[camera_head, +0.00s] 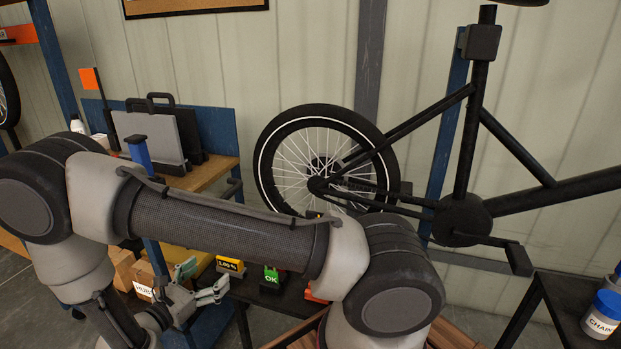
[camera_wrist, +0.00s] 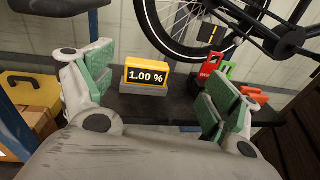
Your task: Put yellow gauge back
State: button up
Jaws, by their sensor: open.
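A yellow block with a black face reading "1.00 %" (camera_wrist: 147,76) stands upright on a grey base on the dark shelf in the wrist view. It also shows in the head view (camera_head: 230,264), partly behind my arm. I take it for the yellow gauge. My gripper (camera_wrist: 158,92) is open and empty, with its green-padded fingers spread. The yellow block shows between them, farther off and apart from both. In the head view my gripper (camera_head: 205,281) is at the lower left, in front of and left of the yellow block.
A green "OK" piece (camera_head: 270,277) stands right of the yellow block. Red (camera_wrist: 210,63) and orange (camera_wrist: 256,97) pieces also stand at the right. The bicycle wheel (camera_wrist: 190,45) hangs above and behind the shelf (camera_wrist: 160,109). A yellow case (camera_wrist: 32,82) and cartons are at the left.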

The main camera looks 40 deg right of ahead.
jog(key=s+d+r+m+g+y, duration=0.25)
jog(key=d+r+m+g, duration=0.25)
jog(key=d+r+m, duration=0.45)
jog(key=s+d+r+m+g+y, duration=0.2)
jog(key=d+r+m+g+y, duration=0.4)
jog(key=r, duration=0.7)
jog(key=s+d+r+m+t+y, duration=0.3)
jog(key=s+r, duration=0.2)
jog(key=s, duration=0.3)
jog(key=s+d+r+m+t+y, duration=0.4)
jog(key=s+r, duration=0.1)
jog(key=s, duration=0.3)
jog(key=shift+r, duration=0.35)
